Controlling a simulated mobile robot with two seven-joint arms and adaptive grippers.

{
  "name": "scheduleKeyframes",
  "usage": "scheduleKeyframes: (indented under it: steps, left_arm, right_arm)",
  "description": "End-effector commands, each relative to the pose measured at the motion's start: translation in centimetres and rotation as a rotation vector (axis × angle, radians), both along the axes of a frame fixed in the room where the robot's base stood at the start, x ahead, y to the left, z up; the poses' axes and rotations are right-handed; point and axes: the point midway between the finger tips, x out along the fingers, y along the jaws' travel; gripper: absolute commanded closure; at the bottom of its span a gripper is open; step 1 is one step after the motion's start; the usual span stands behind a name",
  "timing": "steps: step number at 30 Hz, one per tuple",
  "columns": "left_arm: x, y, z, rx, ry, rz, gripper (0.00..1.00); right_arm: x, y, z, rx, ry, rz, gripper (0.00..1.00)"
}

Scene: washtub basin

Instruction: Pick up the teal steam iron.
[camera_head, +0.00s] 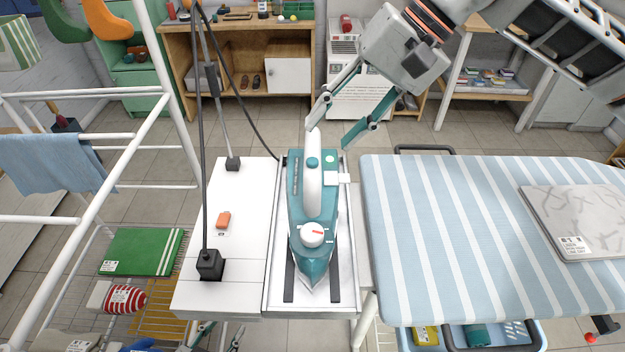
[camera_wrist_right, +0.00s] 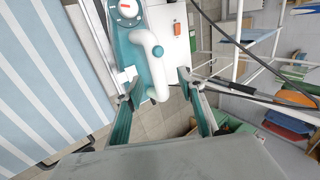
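The teal steam iron (camera_head: 298,213) lies on a metal rest tray (camera_head: 272,285) with dark strips, its pointed tip toward me. It has a white handle (camera_head: 313,190) and a white dial. My right gripper (camera_head: 329,134) is over the iron's far end with its fingers spread. In the right wrist view the handle (camera_wrist_right: 158,82) of the iron (camera_wrist_right: 123,45) stands between the open fingertips (camera_wrist_right: 157,84), with a gap visible on each side. My left gripper (camera_head: 218,336) is low at the bottom edge, below the white table, partly cut off; its fingers look spread and empty.
A striped ironing board (camera_head: 440,230) stands close right of the tray. Left of it, the white table (camera_head: 240,200) holds black plugs with cables and an orange switch (camera_head: 223,219). A white drying rack (camera_head: 100,200) stands at the left. Shelves line the back.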

Motion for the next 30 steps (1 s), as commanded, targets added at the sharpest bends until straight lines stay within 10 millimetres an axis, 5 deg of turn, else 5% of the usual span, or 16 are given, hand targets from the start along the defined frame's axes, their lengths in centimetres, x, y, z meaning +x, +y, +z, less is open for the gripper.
scheduleKeyframes:
  steps: [6, 19, 30]
  left_arm:
    - [0.9, 0.0, 0.4, 0.001, -0.015, 0.000, 0.60]
    - [-0.7, -0.2, -0.4, -0.002, 0.013, -0.002, 0.60]
    - [0.0, -0.2, -0.1, -0.002, 0.001, -0.002, 0.60]
  right_arm:
    - [-0.1, 0.9, -1.5, -0.002, 0.003, 0.003, 0.61]
    - [-0.1, 3.3, -6.2, 0.001, 0.005, 0.001, 0.61]
    - [0.0, 3.8, -6.9, 0.001, 0.003, -0.001, 0.63]
